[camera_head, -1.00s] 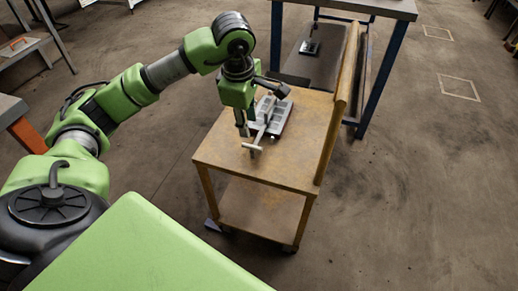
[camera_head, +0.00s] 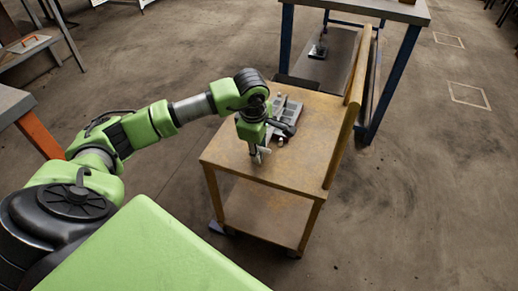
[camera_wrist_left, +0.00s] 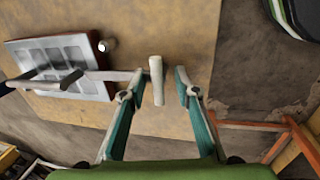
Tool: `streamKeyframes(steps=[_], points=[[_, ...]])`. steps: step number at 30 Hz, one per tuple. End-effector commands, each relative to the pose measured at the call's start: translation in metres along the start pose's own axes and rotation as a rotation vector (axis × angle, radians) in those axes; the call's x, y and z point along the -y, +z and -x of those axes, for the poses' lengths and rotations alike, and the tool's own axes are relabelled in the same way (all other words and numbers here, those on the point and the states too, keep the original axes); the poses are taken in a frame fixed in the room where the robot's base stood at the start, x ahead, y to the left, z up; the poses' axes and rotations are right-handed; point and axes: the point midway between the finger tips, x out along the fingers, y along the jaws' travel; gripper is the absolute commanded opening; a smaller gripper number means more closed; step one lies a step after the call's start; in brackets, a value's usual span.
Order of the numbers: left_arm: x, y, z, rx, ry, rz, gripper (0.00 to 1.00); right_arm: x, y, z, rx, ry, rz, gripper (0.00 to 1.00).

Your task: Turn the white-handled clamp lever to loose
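The clamp lever's white handle (camera_wrist_left: 157,82) is a short pale cylinder on the end of a metal bar (camera_wrist_left: 110,76) in the left wrist view. In the head view my left gripper (camera_head: 258,156) points down at the front of the cart top and mostly hides the lever. My right gripper is not in view.
The yellow-brown cart top (camera_head: 300,165) is bare in front and to the right of the gripper. The floor to the right is open.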

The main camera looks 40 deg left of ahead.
Motion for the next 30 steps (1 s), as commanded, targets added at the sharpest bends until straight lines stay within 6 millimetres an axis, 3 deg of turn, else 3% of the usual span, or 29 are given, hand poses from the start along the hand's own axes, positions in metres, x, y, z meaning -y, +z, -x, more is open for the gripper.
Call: streamKeyframes(steps=[3, 7, 20, 30], points=[[0.0001, 0.0001, 0.0001, 0.0, 0.0, 0.0, 0.29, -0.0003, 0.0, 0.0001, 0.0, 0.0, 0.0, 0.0], [0.0001, 0.0001, 0.0003, 0.0, 0.0, 0.0, 0.0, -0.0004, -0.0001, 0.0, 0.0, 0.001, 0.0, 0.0], [-0.0003, 0.0004, 0.0008, -0.008, 0.001, 0.042, 0.0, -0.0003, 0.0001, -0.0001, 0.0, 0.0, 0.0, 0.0], [-0.0002, 0.0012, 0.0014, -0.053, 0.003, 0.265, 0.0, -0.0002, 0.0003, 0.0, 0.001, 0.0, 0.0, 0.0]])
